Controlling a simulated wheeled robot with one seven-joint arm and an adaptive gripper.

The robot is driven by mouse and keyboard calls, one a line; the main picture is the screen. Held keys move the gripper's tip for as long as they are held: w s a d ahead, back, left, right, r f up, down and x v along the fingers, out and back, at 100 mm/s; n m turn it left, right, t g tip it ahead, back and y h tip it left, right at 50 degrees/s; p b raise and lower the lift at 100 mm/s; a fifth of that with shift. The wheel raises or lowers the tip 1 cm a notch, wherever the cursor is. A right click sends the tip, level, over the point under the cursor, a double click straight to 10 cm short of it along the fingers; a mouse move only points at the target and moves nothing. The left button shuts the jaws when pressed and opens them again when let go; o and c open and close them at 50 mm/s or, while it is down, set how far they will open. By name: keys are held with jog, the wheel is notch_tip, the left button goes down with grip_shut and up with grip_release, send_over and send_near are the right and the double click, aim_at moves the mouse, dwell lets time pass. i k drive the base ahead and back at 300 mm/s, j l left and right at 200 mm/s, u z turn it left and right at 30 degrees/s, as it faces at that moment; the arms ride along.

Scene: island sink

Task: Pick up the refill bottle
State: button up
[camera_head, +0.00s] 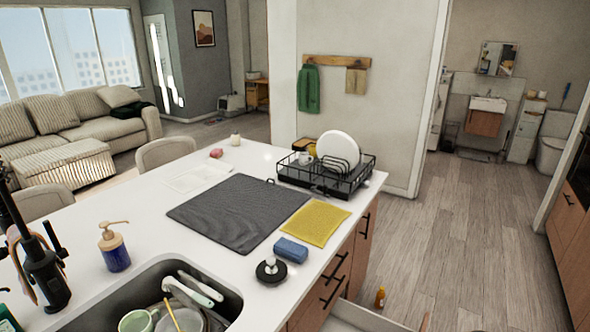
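I cannot tell for certain which container is the refill bottle. A small amber bottle (380,298) stands upright low down, beyond the island's right side, by a pale edge that looks like an open drawer. I cannot tell whether it is on the floor or in the drawer. A pump bottle (116,250) with a dark blue lower part and tan top stands on the white counter, left of the sink. A green item (8,320) is cut off at the bottom left corner. My gripper does not show clearly in this view.
The island counter (165,225) holds a sink (230,306) with dishes, a dark mat (238,212), a yellow cloth (315,222), a blue sponge (291,250), a black stopper (271,270) and a dish rack (330,180). The wooden floor (460,240) at right is open.

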aim_at(381, 296)
jog(key=l+u, duration=0.15)
jog(key=l, duration=0.8)
jog(key=i+l+u, duration=0.25)
jog(key=l+u, duration=0.15)
jog(key=l, duration=1.2)
jog(key=l+u, duration=0.35)
jog(key=l, duration=1.3)
jog(key=i+l, duration=0.1)
jog(key=l, duration=0.25)
jog(key=i+l+u, duration=0.1)
jog(key=l, duration=0.2)
jog(key=i+l, duration=0.15)
jog(key=l, duration=0.2)
